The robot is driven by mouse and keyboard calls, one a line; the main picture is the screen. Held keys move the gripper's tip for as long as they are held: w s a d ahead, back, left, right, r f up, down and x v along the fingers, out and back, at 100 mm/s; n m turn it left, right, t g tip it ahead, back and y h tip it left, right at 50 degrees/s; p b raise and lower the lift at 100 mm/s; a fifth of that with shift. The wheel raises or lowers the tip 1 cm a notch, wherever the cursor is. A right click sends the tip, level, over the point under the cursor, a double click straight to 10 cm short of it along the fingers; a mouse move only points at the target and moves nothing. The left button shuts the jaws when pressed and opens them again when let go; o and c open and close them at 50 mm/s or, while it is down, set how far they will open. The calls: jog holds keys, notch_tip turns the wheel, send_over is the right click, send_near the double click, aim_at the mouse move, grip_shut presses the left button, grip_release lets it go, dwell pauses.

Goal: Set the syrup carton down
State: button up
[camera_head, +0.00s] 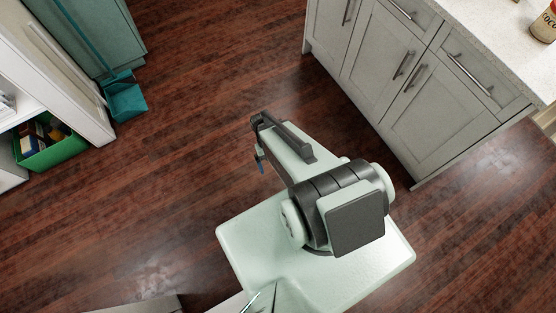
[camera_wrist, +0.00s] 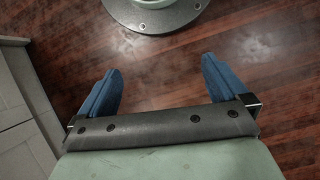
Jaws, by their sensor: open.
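I see no syrup carton that I can make out in either view. My gripper (camera_wrist: 160,76) is open in the wrist view, with its two blue fingers wide apart. Nothing is between the fingers; only dark wood floor shows there.
Grey cabinets (camera_head: 386,75) with a pale countertop (camera_head: 490,28) stand at the upper right; a labelled jar (camera_head: 544,24) sits on top. At left are a white shelf unit (camera_head: 75,85), a green bin (camera_head: 52,155) holding several items, and a teal dustpan (camera_head: 126,102). The middle floor is clear.

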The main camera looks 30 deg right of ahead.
jog(key=s+a+f+n+g, duration=0.1)
jog(key=s+a, duration=0.3)
jog(key=s, duration=0.7)
jog(key=shift+a+n, duration=0.2)
jog(key=shift+n, duration=0.3)
